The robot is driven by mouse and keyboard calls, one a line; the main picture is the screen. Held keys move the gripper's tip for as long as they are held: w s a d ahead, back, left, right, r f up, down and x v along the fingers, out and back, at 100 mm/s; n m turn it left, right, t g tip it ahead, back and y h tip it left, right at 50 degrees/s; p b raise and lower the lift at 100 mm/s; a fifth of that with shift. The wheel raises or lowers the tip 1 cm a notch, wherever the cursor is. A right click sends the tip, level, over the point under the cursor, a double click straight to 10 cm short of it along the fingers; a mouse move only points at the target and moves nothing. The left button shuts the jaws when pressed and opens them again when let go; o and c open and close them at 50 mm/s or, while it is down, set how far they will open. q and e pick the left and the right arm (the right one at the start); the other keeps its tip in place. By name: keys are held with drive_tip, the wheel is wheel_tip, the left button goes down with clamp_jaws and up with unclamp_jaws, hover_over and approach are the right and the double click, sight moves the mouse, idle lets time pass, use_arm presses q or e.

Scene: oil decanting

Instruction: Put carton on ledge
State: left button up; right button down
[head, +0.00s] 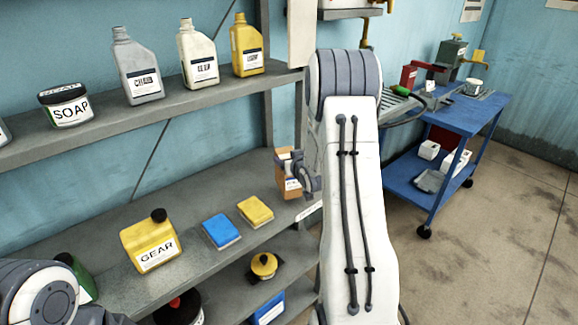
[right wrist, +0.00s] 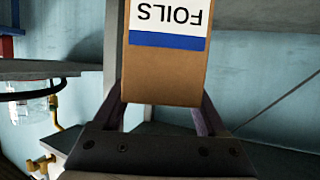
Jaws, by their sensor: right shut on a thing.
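The carton (head: 284,182) is a brown box at the right end of the middle shelf, with its face partly hidden by my right gripper (head: 298,176). In the right wrist view the carton (right wrist: 165,88) stands between the fingers, with a white FOILS label upside down and a blue band. My right gripper is shut on it. I cannot tell whether the carton touches the shelf. The grey middle shelf (head: 190,215) is the ledge-like surface nearest to it. My left arm shows at the lower left, but its fingers are not in view.
The middle shelf also holds a yellow GEAR jug (head: 150,244), a blue pack (head: 221,231) and a yellow pack (head: 255,211). The upper shelf (head: 95,143) holds bottles and a SOAP jar (head: 64,106). A blue cart (head: 440,120) stands at the right.

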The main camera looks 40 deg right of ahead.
wheel_tip(320, 180, down, 3)
drive_tip(key=shift+r, duration=0.1)
drive_tip(key=shift+f, duration=0.2)
unclamp_jaws()
